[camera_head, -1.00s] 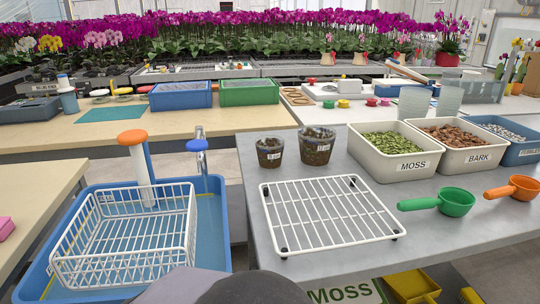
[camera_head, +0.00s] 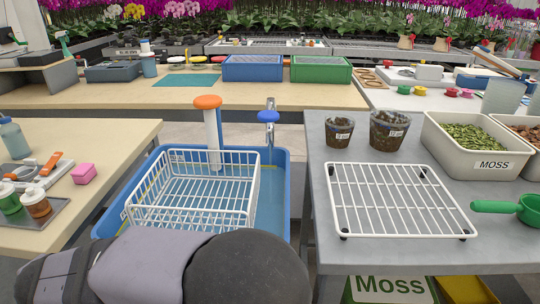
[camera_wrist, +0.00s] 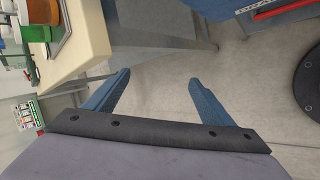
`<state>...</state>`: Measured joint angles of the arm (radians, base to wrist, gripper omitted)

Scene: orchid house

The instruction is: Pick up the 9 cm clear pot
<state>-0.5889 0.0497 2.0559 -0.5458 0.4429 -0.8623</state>
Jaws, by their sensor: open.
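Two clear pots with dark fill stand upright on the grey table (camera_head: 318,205), behind the white wire rack. The left pot (camera_head: 338,132) is smaller than the right pot (camera_head: 388,130). Each has a small white label too small to read, so I cannot confirm which is 9 cm. My gripper (camera_wrist: 160,78) shows in the wrist view, with its two blue fingers spread wide and nothing between them. It points over bare floor, away from both pots. In the head view only my arm shows at the bottom; the gripper is hidden.
A wire rack (camera_head: 394,199) lies in front of the pots, with a moss bin (camera_head: 478,163) and green scoop (camera_head: 525,209) to the right. A blue tub (camera_head: 276,165) holding a white basket (camera_head: 195,190) stands left. A wooden bench (camera_head: 75,195) carries bottles and a pink block (camera_head: 84,173).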

